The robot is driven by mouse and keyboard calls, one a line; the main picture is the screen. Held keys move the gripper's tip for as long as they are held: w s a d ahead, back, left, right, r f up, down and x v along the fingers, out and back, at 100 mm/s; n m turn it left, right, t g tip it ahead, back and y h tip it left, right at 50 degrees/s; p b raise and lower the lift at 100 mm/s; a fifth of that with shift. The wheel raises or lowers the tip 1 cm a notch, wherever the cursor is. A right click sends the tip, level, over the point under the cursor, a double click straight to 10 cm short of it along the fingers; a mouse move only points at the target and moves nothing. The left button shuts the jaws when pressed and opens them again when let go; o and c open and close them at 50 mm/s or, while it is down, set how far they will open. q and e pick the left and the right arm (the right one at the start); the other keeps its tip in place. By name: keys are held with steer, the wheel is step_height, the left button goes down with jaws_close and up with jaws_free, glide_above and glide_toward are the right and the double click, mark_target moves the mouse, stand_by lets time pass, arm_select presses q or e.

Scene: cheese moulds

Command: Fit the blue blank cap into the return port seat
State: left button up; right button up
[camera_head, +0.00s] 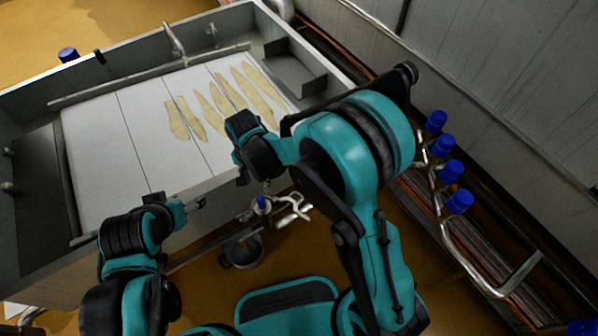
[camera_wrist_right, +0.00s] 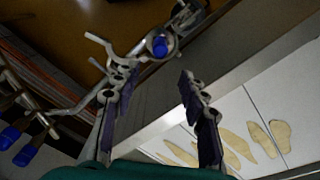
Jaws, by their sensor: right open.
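My right gripper (camera_head: 254,182) hangs near the front edge of the white-topped basin. In the right wrist view its two fingers (camera_wrist_right: 157,78) are apart, with nothing between them. Beyond the fingertips, a blue cap-like piece (camera_wrist_right: 160,46) sits in a round metal fitting on a pipe; it also shows in the head view (camera_head: 261,203) just below the gripper. I cannot tell whether this is the blank cap, or which fitting is the return port seat. My left gripper (camera_head: 199,203) is by the basin's front edge; its fingers are too small to read.
The basin (camera_head: 90,165) has pale flat pieces (camera_head: 205,115) on its top. Another blue piece (camera_head: 68,54) shows at its back left. Several blue-topped fittings (camera_head: 448,172) stand on a pipe at right. A dark bucket (camera_head: 243,254) is on the brown floor.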

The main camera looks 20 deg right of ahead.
steer(key=s+d+r+n+t, duration=0.3)
steer(key=s+d+r, duration=0.3)
steer(key=d+r, duration=0.2)
steer(key=s+d+r+n+t, duration=0.4)
steer(key=s+d+r, duration=0.2)
steer(key=d+r, duration=0.2)
steer(key=shift+d+r, duration=0.35)
steer(key=shift+d, duration=0.65)
steer(key=shift+a, duration=0.1)
